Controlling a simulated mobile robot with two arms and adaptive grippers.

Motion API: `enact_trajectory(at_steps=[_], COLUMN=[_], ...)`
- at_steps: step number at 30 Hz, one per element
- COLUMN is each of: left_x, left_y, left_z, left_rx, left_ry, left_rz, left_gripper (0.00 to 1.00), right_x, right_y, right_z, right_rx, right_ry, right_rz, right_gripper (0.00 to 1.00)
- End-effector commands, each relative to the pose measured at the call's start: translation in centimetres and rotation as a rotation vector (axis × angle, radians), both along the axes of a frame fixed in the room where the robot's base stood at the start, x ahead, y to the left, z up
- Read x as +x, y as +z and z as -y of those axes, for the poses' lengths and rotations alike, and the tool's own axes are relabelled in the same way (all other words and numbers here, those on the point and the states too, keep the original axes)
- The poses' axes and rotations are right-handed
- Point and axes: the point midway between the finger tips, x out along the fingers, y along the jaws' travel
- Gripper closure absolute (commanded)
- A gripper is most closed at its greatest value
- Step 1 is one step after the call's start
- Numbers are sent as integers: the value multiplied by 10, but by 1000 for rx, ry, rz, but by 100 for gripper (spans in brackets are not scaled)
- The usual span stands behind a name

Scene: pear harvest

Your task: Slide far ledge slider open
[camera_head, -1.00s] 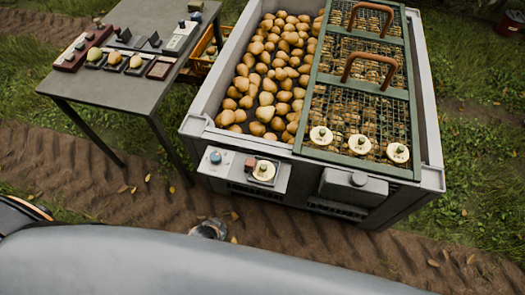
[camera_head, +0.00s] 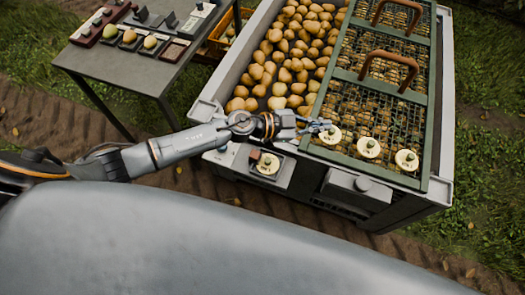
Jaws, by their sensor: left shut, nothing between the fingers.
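I cannot tell for sure which part is the far ledge slider. A grey ledge (camera_head: 234,157) juts from the front of the crate, with a small brown block (camera_head: 255,155) and a round cream disc (camera_head: 268,164) on it. My left arm crosses above the ledge and hides part of its left end. My left gripper (camera_head: 322,126) is shut and empty at the front left corner of the mesh lid (camera_head: 385,112), close to the leftmost cream disc (camera_head: 331,136) there. I cannot tell whether it touches the disc. My right gripper is not in view.
The grey crate (camera_head: 445,105) holds many pears (camera_head: 290,65); the lid with two brown handles (camera_head: 390,68) covers its right part. A grey box (camera_head: 355,187) juts from the front right. A table (camera_head: 105,62) with trays stands at left.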

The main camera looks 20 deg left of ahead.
Motion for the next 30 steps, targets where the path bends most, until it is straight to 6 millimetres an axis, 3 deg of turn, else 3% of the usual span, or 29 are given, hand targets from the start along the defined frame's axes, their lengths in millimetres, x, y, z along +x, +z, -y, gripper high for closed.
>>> enact_trajectory(at_steps=[2, 5, 9, 12, 15, 19, 30], left_x=[-15, -33, -42, -43, -43, -42, -43], left_y=[-18, -49, -83, -94, -99, -101, -105], left_z=[-9, -41, -107, -149, -176, -189, -186], left_rx=[142, 348, 635, 785, 875, 915, 913], left_ry=[-154, -280, -321, -299, -273, -256, -258], left_rz=[-53, -164, -323, -406, -456, -481, -482], left_gripper=[100, 100, 100, 100, 100, 100, 100], right_x=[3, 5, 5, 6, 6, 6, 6], right_y=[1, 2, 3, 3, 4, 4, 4], right_z=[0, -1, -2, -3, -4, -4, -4], right_rx=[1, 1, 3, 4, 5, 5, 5], right_ry=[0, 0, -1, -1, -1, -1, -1], right_rz=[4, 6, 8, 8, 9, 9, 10], right_gripper=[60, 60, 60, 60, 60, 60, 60])
